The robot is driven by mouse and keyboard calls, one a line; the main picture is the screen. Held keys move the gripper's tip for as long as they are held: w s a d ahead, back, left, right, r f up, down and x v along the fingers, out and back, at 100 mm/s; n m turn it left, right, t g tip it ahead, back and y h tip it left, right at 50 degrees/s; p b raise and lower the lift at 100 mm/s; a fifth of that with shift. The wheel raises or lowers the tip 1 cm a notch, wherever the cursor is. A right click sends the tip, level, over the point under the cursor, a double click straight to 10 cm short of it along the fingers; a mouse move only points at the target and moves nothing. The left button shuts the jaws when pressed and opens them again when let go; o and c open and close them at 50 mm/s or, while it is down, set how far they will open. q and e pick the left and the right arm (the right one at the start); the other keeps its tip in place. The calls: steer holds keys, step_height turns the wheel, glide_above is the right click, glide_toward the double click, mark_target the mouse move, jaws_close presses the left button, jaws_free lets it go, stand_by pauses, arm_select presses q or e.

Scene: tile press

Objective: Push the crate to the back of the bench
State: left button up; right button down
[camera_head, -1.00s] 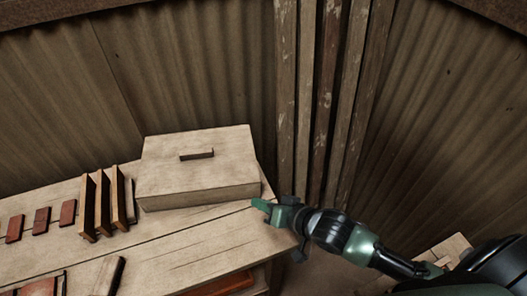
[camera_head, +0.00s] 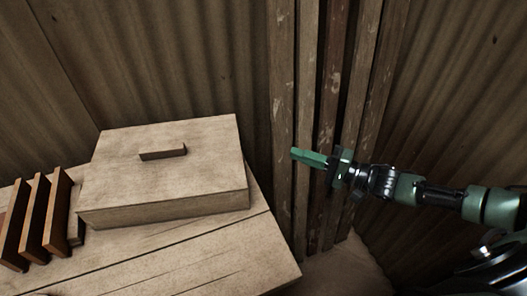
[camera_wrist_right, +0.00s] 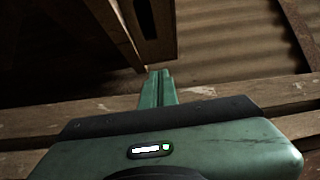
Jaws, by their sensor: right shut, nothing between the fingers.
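The crate (camera_head: 165,165) is a pale wooden box with a small handle bar on its flat top. It sits at the back right part of the wooden bench (camera_head: 225,255), close to the corrugated back wall. Any gap behind it is hidden. My right gripper (camera_head: 295,154) is shut and empty, raised to the right of the crate and apart from it, pointing left. Its closed green fingers also show in the right wrist view (camera_wrist_right: 158,84). My left gripper is not in view.
Several upright brown boards (camera_head: 38,220) stand left of the crate. Vertical wooden posts (camera_head: 307,110) rise in the corner behind my right gripper. The bench top in front of the crate is clear.

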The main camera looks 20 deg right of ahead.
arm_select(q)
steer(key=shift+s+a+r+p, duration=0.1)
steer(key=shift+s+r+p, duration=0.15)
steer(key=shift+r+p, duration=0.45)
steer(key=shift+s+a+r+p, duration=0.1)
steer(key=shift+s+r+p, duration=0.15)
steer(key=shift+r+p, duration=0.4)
arm_select(e)
steer(key=w+a, duration=0.6)
steer(key=a, duration=0.5)
steer(key=shift+w+r, duration=0.15)
steer(key=shift+w, duration=0.25)
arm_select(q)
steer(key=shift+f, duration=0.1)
arm_select(e)
steer(key=a+p, duration=0.1)
steer(key=a, duration=0.1)
steer(key=shift+a+r, duration=0.15)
steer(key=shift+a, duration=0.15)
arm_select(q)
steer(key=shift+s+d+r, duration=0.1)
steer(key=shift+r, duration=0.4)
arm_select(e)
steer(key=shift+a, duration=0.25)
